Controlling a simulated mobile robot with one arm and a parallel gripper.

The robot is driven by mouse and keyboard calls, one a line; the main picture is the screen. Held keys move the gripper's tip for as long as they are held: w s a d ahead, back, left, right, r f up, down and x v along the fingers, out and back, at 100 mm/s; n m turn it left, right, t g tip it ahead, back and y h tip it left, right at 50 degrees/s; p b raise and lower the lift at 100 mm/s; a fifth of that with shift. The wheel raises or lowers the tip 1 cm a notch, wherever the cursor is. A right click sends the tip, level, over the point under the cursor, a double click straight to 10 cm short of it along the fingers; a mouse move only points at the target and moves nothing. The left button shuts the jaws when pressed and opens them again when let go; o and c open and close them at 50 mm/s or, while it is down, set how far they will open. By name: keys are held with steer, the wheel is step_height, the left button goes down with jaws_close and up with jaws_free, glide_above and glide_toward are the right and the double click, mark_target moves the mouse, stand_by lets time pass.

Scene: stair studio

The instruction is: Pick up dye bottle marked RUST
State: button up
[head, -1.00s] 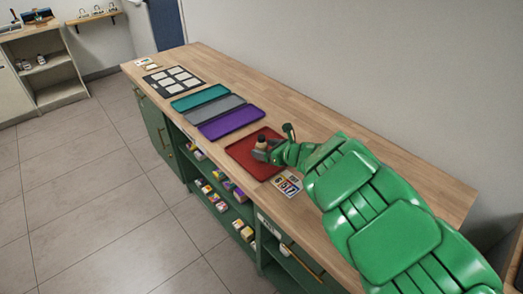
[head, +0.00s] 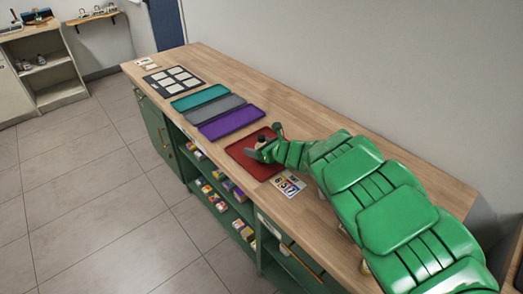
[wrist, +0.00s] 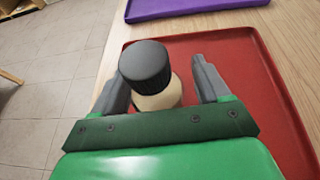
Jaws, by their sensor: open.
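A bottle (wrist: 155,85) with a black ribbed cap and a cream body stands at the left part of the red tray (wrist: 222,52) in the wrist view. No marking on it can be read from here. My gripper (wrist: 158,85) is open, with one dark finger on each side of the bottle. The right finger stands clear of it; the left finger is close, and I cannot tell whether it touches. The bottle's lower part is hidden behind my gripper. In the head view my gripper (head: 254,150) is over the red tray (head: 240,157), and the bottle is mostly hidden.
Purple (head: 231,122), grey (head: 213,108) and teal (head: 199,97) trays lie in a row beyond the red one. A printed card (head: 288,184) lies close to my arm. The counter's back strip (head: 255,97) is bare, along the wall.

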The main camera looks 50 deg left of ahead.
steer(key=c, duration=1.2)
steer(key=shift+o, duration=0.2)
steer(key=shift+r, duration=0.1)
